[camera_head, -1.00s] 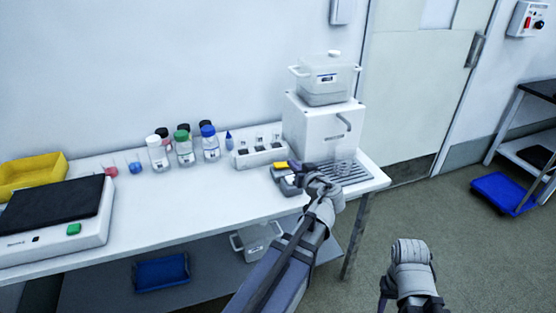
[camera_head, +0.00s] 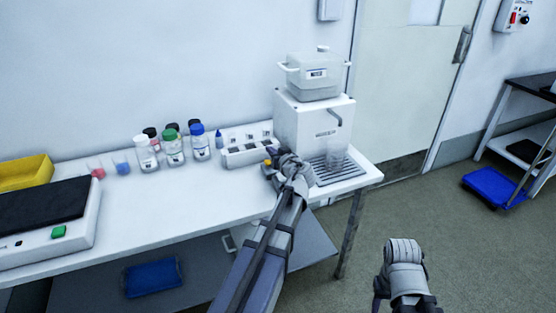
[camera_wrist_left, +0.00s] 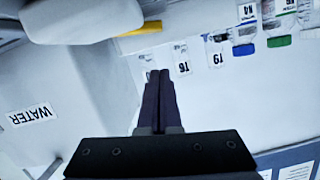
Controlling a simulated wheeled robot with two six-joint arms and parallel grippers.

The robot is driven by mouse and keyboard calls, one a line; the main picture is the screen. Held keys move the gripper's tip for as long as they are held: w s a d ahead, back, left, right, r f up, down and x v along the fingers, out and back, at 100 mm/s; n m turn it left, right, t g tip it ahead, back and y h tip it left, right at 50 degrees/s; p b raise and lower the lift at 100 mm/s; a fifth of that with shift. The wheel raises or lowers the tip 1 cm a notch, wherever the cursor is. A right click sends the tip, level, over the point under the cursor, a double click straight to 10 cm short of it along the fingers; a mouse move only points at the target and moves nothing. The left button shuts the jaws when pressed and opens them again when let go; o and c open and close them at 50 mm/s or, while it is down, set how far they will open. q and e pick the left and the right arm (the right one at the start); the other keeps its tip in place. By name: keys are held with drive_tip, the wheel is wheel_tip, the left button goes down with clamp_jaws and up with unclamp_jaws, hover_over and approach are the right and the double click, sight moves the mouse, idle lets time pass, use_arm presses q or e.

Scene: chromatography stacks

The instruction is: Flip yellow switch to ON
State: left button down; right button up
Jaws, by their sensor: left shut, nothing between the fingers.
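A small yellow part (camera_head: 268,162), likely the yellow switch, shows on a grey device mostly hidden behind my left gripper (camera_head: 277,162). In the left wrist view a yellow strip (camera_wrist_left: 148,28) shows beside a pale rounded block (camera_wrist_left: 80,18) that hides part of it. My left gripper (camera_wrist_left: 158,74) is shut and empty, its dark fingers together and pointing toward the table, with the yellow strip above them in that picture. I cannot tell if they touch anything or which way the switch is set. My right gripper (camera_head: 380,290) hangs over the floor, its jaw state unclear.
A white dispenser (camera_head: 290,127) with a tub (camera_head: 313,80) on top stands right of the device. Capped bottles (camera_head: 173,150) stand further left. The table's front middle (camera_head: 170,210) is clear.

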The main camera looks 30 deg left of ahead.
sight(267, 162)
use_arm(q)
drive_tip(key=shift+s+f+b, duration=0.2)
drive_tip(key=shift+f+b, duration=0.45)
drive_tip(key=shift+f, duration=0.3)
drive_tip(key=shift+s+f+b, duration=0.15)
drive_tip(key=shift+f+b, duration=0.5)
drive_tip(key=shift+f, duration=0.25)
use_arm(e)
drive_tip(key=shift+f, duration=1.85)
use_arm(q)
drive_tip(key=shift+s+a+f+n+b, duration=0.25)
drive_tip(key=shift+s+f+n+b, duration=0.05)
drive_tip(key=shift+f+n+b, duration=0.35)
drive_tip(key=shift+r+p, duration=0.4)
drive_tip(key=shift+p, duration=0.05)
drive_tip(key=r+p, duration=0.2)
drive_tip(key=s+r+p, duration=0.1)
drive_tip(key=r+p, duration=0.1)
drive_tip(key=shift+d+r, duration=0.1)
drive_tip(key=p+v, duration=0.1)
drive_tip(key=v, duration=0.8)
drive_tip(key=shift+s+f+p, duration=0.25)
drive_tip(key=shift+s+p, duration=0.05)
drive_tip(key=shift+p, duration=0.05)
use_arm(e)
drive_tip(key=r, duration=0.5)
drive_tip(key=shift+d+r, duration=0.15)
drive_tip(key=shift+d, duration=0.2)
